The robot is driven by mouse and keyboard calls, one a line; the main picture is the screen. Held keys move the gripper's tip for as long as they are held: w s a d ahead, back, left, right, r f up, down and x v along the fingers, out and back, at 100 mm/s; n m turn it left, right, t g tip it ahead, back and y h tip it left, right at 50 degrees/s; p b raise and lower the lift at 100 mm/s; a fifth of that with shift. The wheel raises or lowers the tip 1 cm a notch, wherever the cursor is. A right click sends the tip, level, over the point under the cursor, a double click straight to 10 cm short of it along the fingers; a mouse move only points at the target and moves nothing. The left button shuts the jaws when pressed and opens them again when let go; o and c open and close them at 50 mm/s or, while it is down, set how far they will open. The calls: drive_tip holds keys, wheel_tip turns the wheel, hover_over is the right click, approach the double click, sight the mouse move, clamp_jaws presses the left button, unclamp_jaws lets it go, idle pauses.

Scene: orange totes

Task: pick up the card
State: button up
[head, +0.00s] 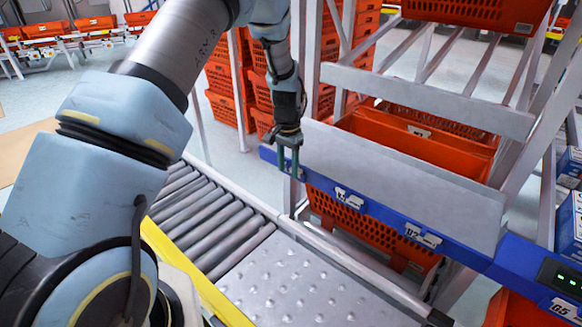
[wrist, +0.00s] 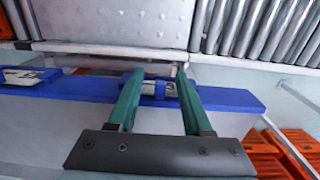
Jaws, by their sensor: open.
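My gripper (head: 288,166) is open, its two green fingers pointing down at the left end of a blue rail. In the wrist view the fingers (wrist: 158,76) lie on either side of a small white-grey card (wrist: 158,89) in a blue holder on the rail. The fingers look apart from the card; exact contact cannot be told. In the head view this card is mostly hidden behind the fingers. Other white cards hang along the rail: one (head: 348,199) right of my gripper and another (head: 422,235) further right. One card (wrist: 22,77) shows at the left in the wrist view.
The blue rail (head: 385,222) runs along a metal rack holding orange totes (head: 420,145). A grey panel (head: 400,180) stands above the rail. A roller conveyor (head: 210,220) and dimpled metal plate (head: 300,290) lie in front. Stacked orange totes (head: 225,80) stand behind.

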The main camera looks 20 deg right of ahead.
sight(288, 164)
drive_tip(key=shift+c, duration=0.2)
clamp_jaws()
idle(0.3)
wheel_tip(288, 164, up, 10)
drive_tip(key=p, duration=0.6)
